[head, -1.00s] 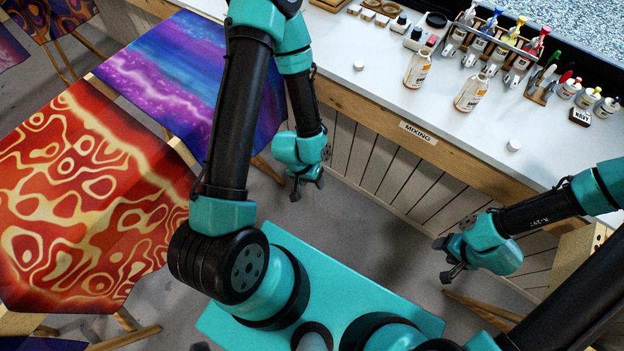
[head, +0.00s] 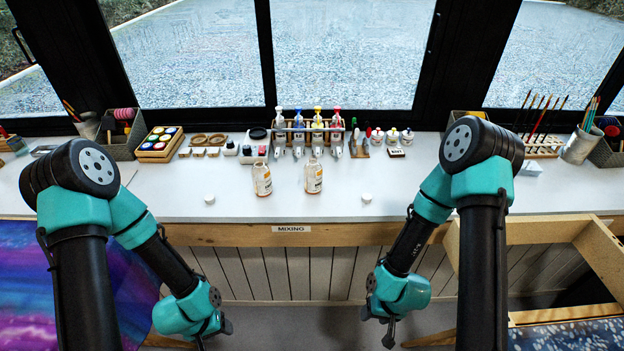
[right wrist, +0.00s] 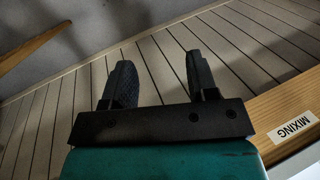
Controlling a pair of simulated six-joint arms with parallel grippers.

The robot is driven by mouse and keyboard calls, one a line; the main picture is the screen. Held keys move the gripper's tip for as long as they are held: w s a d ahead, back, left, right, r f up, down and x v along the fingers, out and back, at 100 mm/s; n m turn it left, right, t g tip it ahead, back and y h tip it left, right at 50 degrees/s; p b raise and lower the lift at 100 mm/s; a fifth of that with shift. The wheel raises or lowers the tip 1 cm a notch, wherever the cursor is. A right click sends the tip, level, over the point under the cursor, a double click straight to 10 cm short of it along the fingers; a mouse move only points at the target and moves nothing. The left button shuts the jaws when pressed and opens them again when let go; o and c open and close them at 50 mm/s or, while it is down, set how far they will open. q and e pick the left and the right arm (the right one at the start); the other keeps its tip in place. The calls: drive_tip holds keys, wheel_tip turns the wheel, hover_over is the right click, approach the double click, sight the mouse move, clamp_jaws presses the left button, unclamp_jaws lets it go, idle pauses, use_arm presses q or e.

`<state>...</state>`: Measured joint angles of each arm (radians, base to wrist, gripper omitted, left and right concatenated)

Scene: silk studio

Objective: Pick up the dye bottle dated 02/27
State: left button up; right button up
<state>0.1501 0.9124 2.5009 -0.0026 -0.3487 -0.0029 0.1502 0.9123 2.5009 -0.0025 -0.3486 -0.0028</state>
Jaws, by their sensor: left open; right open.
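Two uncapped dye bottles with orange-and-white labels stand upright on the white counter: the left bottle (head: 262,180) and the right bottle (head: 313,177). The dates on their labels are too small to read. My left gripper (head: 212,338) hangs in front of the counter, below its edge and to the left of the bottles, open and empty. My right gripper (head: 380,325) hangs below the counter edge to the right of the bottles. In the right wrist view its two fingers (right wrist: 158,85) are apart with nothing between them.
White caps lie on the counter (head: 400,206), one left cap (head: 209,199) and one right cap (head: 366,198). Behind the bottles stands a rack (head: 308,130) of colored pump bottles. A MIXING label (head: 291,229) marks the wooden edge. The counter's front strip is mostly clear.

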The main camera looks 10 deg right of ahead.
idle(0.3)
drive_tip(key=o, duration=0.8)
